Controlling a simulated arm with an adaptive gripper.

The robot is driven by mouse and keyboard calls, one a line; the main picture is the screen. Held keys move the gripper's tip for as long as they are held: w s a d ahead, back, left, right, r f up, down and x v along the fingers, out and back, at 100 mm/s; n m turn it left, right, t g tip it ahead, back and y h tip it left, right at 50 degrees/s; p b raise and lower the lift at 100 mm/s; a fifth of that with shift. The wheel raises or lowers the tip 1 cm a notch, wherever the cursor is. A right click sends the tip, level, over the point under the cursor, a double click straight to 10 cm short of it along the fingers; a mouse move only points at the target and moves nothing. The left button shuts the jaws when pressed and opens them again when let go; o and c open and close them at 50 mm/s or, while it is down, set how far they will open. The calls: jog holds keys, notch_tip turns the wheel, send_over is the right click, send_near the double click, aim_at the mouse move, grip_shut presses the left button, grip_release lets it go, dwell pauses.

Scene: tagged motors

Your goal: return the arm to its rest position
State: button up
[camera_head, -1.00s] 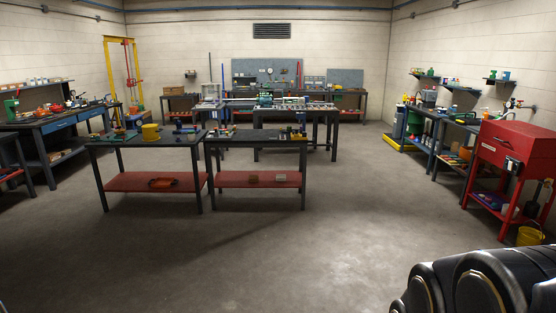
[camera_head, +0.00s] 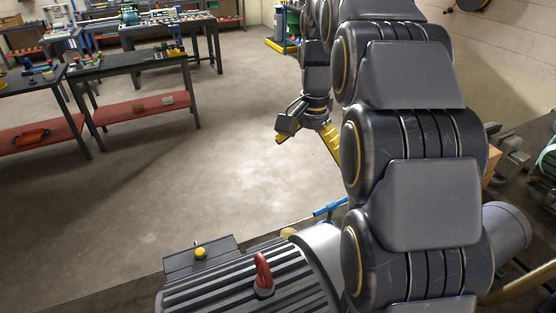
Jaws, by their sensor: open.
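My gripper (camera_head: 309,152) hangs at the end of my arm (camera_head: 415,150), near the middle of the picture. Its yellow-tipped fingers are spread apart, with nothing between them. It is above the open floor, beyond the near bench, as far as this view shows. My arm runs from the bottom right up to the top and covers much of the right side.
A blue-handled tool (camera_head: 330,207) shows beside the motor. A vise-like grey part (camera_head: 512,150) and a grey cylinder (camera_head: 506,228) are at the right, partly behind my arm. Benches with red shelves (camera_head: 140,106) stand at the left. The floor (camera_head: 225,150) between is clear.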

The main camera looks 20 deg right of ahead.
jog(key=w+d+f+m, duration=0.3)
jog(key=w+d+m, duration=0.3)
jog(key=d, duration=0.6)
notch_tip(320, 180, down, 10)
jog(key=shift+f+t, duration=0.2)
jog(key=shift+t, duration=0.1)
jog(key=shift+d+r, duration=0.1)
jog(key=shift+r, duration=0.05)
